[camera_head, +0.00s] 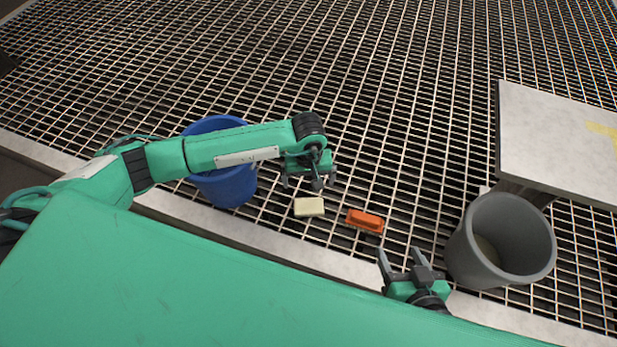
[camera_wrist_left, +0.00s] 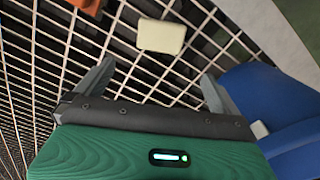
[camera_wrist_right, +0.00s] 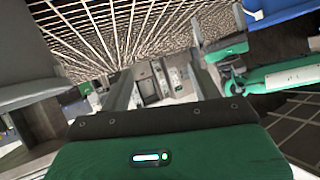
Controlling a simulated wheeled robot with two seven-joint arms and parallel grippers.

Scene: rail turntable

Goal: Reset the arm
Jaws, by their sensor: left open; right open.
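My left arm reaches in from the left in the head view, passing over the blue bucket. My left gripper (camera_head: 309,183) is open and empty, above the grating and just behind the cream block (camera_head: 309,207). In the left wrist view the open fingers (camera_wrist_left: 152,88) have grating between them, with the cream block (camera_wrist_left: 161,36) beyond the fingertips. My right gripper (camera_head: 405,254) is open and empty near the front edge, left of the grey bucket. The right wrist view shows its fingers apart with nothing between them (camera_wrist_right: 160,85).
An orange block (camera_head: 365,220) lies on the grating right of the cream block. The blue bucket (camera_head: 232,187) stands left, partly hidden by my left arm. A grey bucket (camera_head: 500,240) stands right, below a pale slab (camera_head: 550,145). The grating (camera_head: 400,90) behind is clear.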

